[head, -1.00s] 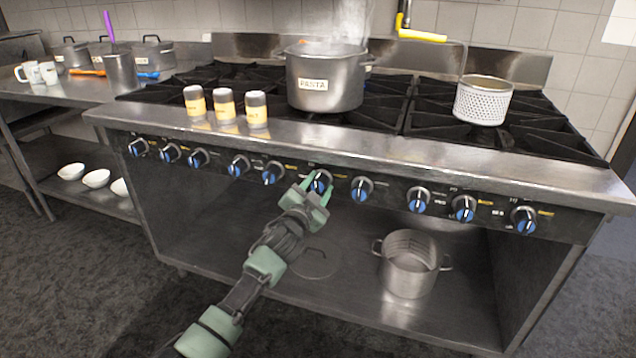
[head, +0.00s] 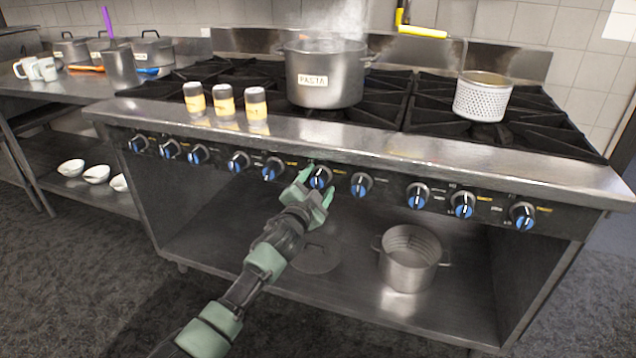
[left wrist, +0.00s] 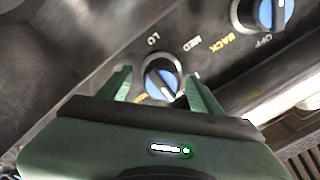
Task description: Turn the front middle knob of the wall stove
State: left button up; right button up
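The stove's front panel carries a row of round knobs with blue faces. One knob near the middle (head: 319,178) sits at my left gripper (head: 318,183). In the left wrist view that knob (left wrist: 161,80) lies between the two green fingers of the left gripper (left wrist: 158,86). A gap shows on each side of it, so the gripper looks open around the knob, not clamped. The knob's white mark points down and slightly right in that view, with LO and MED printed above. A neighbouring knob (head: 361,185) is just to the right. My right gripper is not in view.
A steaming pasta pot (head: 325,75), several shakers (head: 226,102) and a perforated basket (head: 483,97) stand on the stove. An open pot (head: 409,258) sits on the stove's lower shelf (head: 340,292). The floor in front is clear.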

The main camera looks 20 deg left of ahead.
pick_arm(q)
jog(key=shift+s, duration=0.25)
jog(key=s+p, duration=0.1)
jog(key=s, duration=0.6)
jog(key=shift+s+a, duration=0.15)
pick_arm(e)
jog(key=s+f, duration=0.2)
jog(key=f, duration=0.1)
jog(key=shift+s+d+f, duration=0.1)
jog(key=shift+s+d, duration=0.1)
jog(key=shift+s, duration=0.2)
